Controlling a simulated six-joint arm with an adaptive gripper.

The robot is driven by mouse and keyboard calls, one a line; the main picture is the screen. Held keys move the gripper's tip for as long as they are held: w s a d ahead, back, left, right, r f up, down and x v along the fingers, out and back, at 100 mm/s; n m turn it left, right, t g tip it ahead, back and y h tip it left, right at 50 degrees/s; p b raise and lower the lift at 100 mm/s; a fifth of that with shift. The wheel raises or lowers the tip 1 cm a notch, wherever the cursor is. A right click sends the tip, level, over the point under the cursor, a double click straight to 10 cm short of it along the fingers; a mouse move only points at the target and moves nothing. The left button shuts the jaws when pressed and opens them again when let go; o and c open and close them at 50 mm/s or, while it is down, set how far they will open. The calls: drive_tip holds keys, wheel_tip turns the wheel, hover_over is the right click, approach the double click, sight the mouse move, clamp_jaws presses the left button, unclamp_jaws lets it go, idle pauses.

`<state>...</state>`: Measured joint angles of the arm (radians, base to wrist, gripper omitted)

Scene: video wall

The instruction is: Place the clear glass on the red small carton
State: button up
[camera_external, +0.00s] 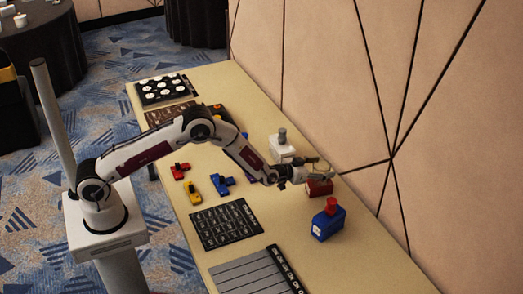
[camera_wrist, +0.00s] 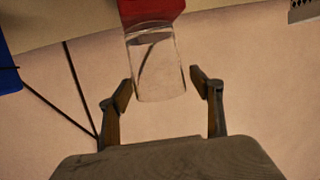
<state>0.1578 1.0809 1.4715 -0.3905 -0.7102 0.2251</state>
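The clear glass (camera_wrist: 155,68) sits with one end against the red small carton (camera_wrist: 150,10) at the top of the wrist view. In the external view the glass (camera_external: 321,165) shows faintly above the red carton (camera_external: 319,188), and it appears to stand on it. My gripper (camera_wrist: 163,88) is open. Its two fingers are spread on either side of the glass's free end, with a visible gap on both sides. In the external view my gripper (camera_external: 322,177) is beside the glass at the carton, partly hiding both.
A blue box with a red top (camera_external: 328,222) stands close in front of the carton. A white box with a grey top (camera_external: 282,148) stands behind. The wall (camera_external: 365,140) is close on the right. Small red, yellow and blue items and dark boards lie on the table (camera_external: 260,205).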

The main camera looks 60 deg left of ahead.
drive_tip(key=shift+r, duration=0.15)
drive_tip(key=shift+s+d+r, duration=0.1)
drive_tip(key=shift+s+r, duration=0.05)
drive_tip(key=shift+s, duration=0.45)
drive_tip(key=v, duration=1)
drive_tip(key=shift+s, duration=0.4)
drive_tip(key=shift+r, duration=0.25)
drive_tip(key=s+a+r+m+g+h, duration=0.1)
drive_tip(key=s+a+r+g+h, duration=0.2)
drive_tip(key=s+r, duration=1.5)
drive_tip(key=s+a+r+g, duration=0.1)
drive_tip(key=s+a+g, duration=0.1)
drive_tip(key=s, duration=1.3)
drive_tip(key=s+a+r+g+y, duration=0.1)
drive_tip(key=s+g, duration=0.3)
drive_tip(key=s, duration=1.2)
drive_tip(key=shift+a, duration=0.85)
